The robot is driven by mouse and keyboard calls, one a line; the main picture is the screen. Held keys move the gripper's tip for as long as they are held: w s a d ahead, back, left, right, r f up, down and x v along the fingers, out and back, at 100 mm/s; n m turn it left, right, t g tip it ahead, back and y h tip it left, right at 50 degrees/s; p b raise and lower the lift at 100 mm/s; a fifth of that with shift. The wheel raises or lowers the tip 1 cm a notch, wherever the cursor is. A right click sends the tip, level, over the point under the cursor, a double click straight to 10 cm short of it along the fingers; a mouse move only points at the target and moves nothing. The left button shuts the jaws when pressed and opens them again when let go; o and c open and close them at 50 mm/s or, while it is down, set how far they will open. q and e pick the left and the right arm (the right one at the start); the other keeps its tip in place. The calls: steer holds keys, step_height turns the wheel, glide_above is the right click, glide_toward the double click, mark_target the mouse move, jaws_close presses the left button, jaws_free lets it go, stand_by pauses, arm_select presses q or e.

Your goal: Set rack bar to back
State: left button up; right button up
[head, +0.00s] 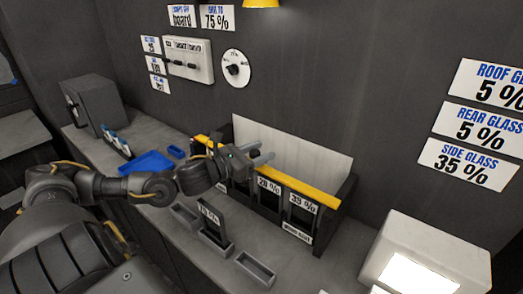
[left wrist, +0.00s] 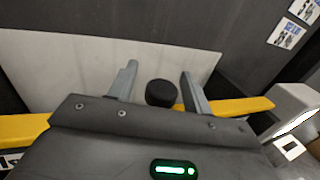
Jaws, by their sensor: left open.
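The rack bar (head: 296,184) is a long yellow bar along the top of a dark rack (head: 347,196) on the counter. It shows in the left wrist view (left wrist: 243,105), passing behind my gripper. My left gripper (head: 267,157) is open, its two grey fingers over the bar near the rack's middle and pointing toward the back board. In the left wrist view the fingers (left wrist: 157,78) are apart, with a dark round knob (left wrist: 161,93) between them. I cannot tell whether the fingers touch anything. The gripper hides part of the bar. My right gripper is out of view.
A pale board (head: 300,150) stands behind the rack. Rack slots carry percent labels (head: 269,185). In front are small trays (head: 256,268) and an upright dark panel (head: 211,221). A blue tray (head: 148,163) lies left, and a white lit box (head: 425,258) stands right.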

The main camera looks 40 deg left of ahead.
arm_select(q)
steer(key=shift+w+d, duration=0.15)
steer(key=shift+w, duration=0.15)
jaws_close()
stand_by(0.3)
